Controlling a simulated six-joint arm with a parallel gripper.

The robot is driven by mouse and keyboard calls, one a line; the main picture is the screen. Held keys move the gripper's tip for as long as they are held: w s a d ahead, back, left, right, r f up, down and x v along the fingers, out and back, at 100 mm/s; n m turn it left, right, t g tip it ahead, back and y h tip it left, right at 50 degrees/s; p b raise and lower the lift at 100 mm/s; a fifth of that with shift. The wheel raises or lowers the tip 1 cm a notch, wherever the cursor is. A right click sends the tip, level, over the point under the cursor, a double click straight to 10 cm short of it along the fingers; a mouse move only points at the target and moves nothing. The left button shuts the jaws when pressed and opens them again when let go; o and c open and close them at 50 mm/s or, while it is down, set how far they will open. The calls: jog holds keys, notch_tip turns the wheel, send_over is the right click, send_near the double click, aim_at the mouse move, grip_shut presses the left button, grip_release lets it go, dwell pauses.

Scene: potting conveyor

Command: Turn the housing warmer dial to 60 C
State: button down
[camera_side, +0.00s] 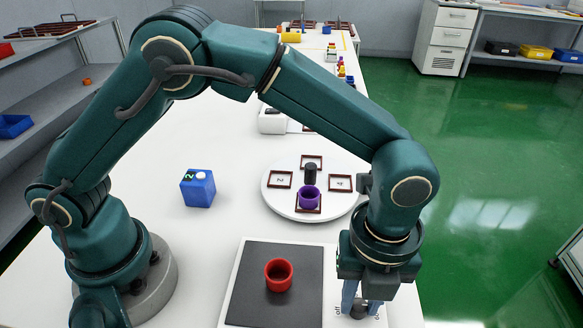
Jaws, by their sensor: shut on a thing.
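The housing warmer (233,285) is a white unit with a dark square plate, at the bottom middle. Its dial (358,312) is a small dark grey knob at the right front, with printed marks around it; "off" shows on its left and what looks like "60" on its right. My gripper (361,301) points down over the dial, with its blue fingers shut on the knob from both sides. The knob is partly hidden by the fingers, and I cannot tell which mark it points to.
A red cup-shaped housing (279,274) stands on the warmer's plate (254,275). Behind is a round white turntable (283,205) with several framed nests, a purple housing (309,197) in the front one. A blue block (198,188) stands left of it on the white table.

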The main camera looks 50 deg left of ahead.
aim_at(359, 304)
jog(key=shift+r, duration=0.1)
dwell(0.3)
jog(key=c, duration=0.7)
grip_release()
jog(key=shift+o, duration=0.2)
jog(key=shift+r, duration=2.55)
